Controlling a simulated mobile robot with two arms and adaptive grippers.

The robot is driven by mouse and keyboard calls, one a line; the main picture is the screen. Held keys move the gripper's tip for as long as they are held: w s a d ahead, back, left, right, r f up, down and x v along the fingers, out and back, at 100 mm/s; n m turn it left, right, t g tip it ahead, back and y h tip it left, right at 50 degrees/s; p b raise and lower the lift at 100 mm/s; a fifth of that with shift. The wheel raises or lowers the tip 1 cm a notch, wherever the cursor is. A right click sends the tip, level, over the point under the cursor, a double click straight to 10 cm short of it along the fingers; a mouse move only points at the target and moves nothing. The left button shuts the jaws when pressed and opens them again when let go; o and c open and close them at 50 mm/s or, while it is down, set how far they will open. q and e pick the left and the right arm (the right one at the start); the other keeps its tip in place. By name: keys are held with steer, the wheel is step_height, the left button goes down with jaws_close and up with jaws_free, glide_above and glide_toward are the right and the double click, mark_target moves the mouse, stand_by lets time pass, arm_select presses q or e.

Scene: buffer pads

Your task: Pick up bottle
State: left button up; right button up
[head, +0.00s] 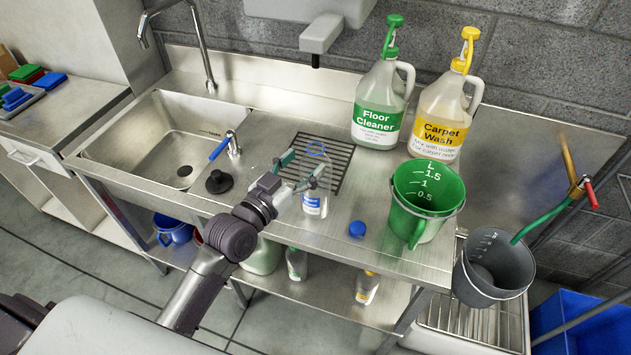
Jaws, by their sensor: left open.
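A clear bottle (314,204) with a white and blue label stands upright on the steel counter, in front of the drain grate. A blue ring shows at its open top. My left gripper (304,167) comes in from the lower left and is open at the bottle's upper part. One finger shows at the bottle's left and the other overlaps its right side. I cannot tell whether the fingers touch it. A blue cap (357,229) lies on the counter to the right of the bottle. My right gripper is not in view.
A green measuring bucket (425,200) stands right of the bottle. Floor cleaner (381,103) and carpet wash (441,115) jugs stand behind. A sink (160,135) and a black plug (219,182) are to the left. A grey bucket (492,270) is at lower right.

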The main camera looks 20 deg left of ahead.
mark_target(311, 153)
arm_select(q)
steer(key=p+x, duration=0.1)
steer(key=x, duration=0.1)
steer(key=r+x, duration=0.1)
steer(key=x, duration=0.1)
steer(key=shift+w+d+p, duration=0.1)
steer(key=shift+w+p, duration=0.2)
steer(key=shift+p, duration=0.1)
steer(key=shift+w+f, duration=0.1)
steer(key=shift+w, duration=0.1)
steer(key=shift+s, duration=0.15)
steer(key=shift+c, duration=0.7)
jaws_close()
